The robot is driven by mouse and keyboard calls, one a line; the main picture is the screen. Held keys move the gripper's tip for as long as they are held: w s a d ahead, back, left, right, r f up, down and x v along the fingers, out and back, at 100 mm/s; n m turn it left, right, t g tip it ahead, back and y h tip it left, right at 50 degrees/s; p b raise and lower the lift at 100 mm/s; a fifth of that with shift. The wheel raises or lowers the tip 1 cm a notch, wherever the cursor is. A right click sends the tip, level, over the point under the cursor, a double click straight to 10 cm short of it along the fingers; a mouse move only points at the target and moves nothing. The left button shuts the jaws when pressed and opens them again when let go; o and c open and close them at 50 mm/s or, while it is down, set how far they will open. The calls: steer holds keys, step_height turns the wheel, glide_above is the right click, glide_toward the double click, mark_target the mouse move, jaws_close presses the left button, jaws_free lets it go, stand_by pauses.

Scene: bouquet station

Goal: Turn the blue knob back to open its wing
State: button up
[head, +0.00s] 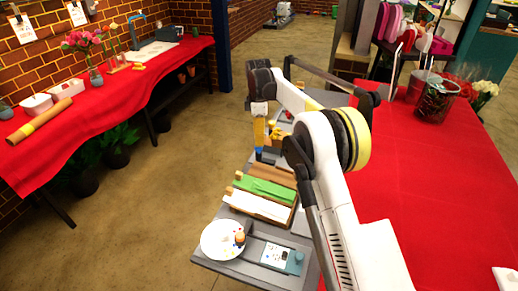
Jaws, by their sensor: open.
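My gripper (263,146) points down over the far end of a grey work board, beyond the coloured strips. It is small and partly covered by my own arm; its jaws are open. Small yellow and dark blue parts show around it, and I cannot tell which of them belong to the gripper. The blue knob and its wing cannot be made out for certain; my arm may hide them. On the near board, a wooden tray (292,217) holds a green strip (265,190) and a white strip (258,206).
A white plate (213,244) with small coloured bits and a teal-ended device (294,263) stand nearest. The red table (430,190) on the right carries a dark glass vase (434,102). The red bench (150,85) on the left holds flowers.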

mark_target(259, 149)
step_height(259, 149, down, 5)
steer(key=shift+r+b, duration=0.2)
steer(key=shift+b, duration=0.35)
jaws_close()
